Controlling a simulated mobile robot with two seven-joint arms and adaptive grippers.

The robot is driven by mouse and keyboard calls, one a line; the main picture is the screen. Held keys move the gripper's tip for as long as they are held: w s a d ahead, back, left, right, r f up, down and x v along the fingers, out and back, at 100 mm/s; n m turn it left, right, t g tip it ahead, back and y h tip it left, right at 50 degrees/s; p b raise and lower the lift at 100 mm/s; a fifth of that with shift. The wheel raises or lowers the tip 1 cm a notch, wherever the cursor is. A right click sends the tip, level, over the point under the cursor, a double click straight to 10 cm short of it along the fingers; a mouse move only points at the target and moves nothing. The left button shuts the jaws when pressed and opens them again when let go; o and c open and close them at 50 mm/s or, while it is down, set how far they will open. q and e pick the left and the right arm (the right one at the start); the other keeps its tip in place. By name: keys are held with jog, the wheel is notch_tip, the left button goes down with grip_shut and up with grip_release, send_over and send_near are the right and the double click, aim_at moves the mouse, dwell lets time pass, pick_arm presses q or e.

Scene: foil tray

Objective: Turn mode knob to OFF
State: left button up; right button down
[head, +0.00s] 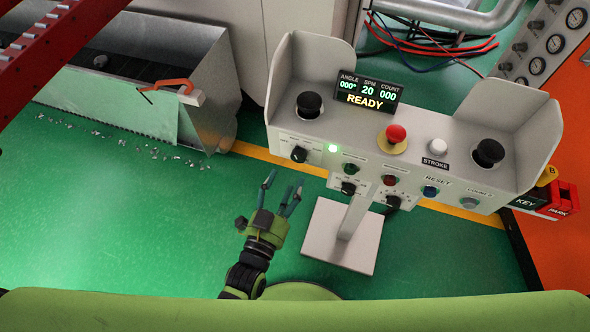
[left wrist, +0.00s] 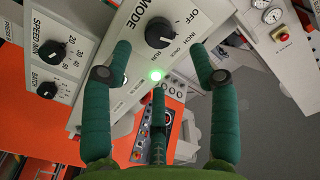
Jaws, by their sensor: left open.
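The mode knob (left wrist: 160,30) is a round black knob on a pale panel marked MODE, with OFF, INCH, ONCE and RUN around one side. Its pale mark points away from OFF, toward the lower labels; I cannot tell exactly which. In the head view the knob (head: 299,154) sits at the left end of the console's front face. My left gripper (head: 280,190) is open and empty, below and left of the knob and apart from it. In the left wrist view its green fingers (left wrist: 160,62) spread either side of the knob's lower area. My right gripper is out of view.
A green lamp (head: 333,148) glows beside the knob. Other knobs and buttons, such as the speed knob (left wrist: 52,49), crowd the panel. The console's side wall (head: 290,60) and pedestal (head: 343,235) stand close. Green floor (head: 120,220) is free on the left.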

aim_at(297, 159)
pick_arm(q)
jog(key=x, duration=0.6)
jog(key=shift+w+p, duration=0.3)
jog(key=shift+w, duration=0.05)
jog(key=c, duration=1.1)
